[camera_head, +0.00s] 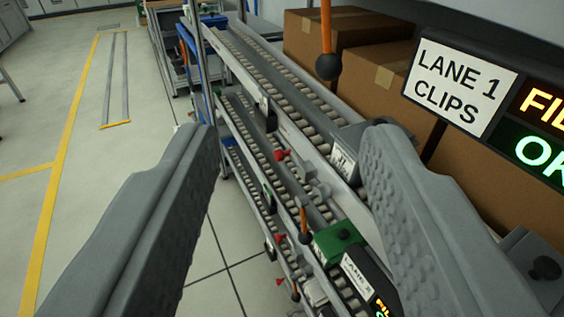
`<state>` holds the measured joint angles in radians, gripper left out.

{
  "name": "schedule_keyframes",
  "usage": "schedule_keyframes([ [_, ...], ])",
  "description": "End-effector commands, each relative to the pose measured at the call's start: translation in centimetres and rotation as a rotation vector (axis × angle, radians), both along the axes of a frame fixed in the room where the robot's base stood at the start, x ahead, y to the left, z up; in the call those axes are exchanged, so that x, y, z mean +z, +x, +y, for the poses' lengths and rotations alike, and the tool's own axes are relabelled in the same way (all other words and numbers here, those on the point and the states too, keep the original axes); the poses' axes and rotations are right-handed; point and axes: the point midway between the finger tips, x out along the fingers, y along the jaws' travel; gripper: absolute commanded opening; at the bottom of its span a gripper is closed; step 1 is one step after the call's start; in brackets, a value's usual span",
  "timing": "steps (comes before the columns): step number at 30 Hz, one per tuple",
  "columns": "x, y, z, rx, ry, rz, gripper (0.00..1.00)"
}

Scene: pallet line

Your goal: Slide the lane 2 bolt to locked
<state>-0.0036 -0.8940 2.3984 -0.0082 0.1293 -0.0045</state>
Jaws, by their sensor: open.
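My gripper (290,138) is open and empty, its two grey ribbed fingers at the left and right of the view. Between them and beyond shows the lane 2 sign (358,272), tilted and partly hidden by the right finger. Beside that sign is a green block (333,248) with a dark knob on top. I cannot tell surely whether this is the lane 2 bolt, or its position. An orange lever with a black ball (305,238) hangs just left of the block. No finger appears to touch these.
The lane 1 sign (461,84) and a second orange lever with a black ball (327,66) stand close above. Cardboard boxes (355,72) line the right side. Sloping roller lanes (270,70) run away from me. Open floor (125,140) lies to the left.

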Motion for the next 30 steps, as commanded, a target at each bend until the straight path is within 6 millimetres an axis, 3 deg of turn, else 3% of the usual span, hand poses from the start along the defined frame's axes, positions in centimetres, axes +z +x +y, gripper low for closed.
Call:
schedule_keyframes([
  [5, -2.5, 2.6, 0.9, 0.032, -0.104, 0.118, 0.45],
  [15, -10.2, 8.3, 2.9, 0.134, -0.462, 0.464, 0.45],
  [30, -19.8, 13.9, 4.4, 0.275, -1.040, 0.907, 0.45],
])
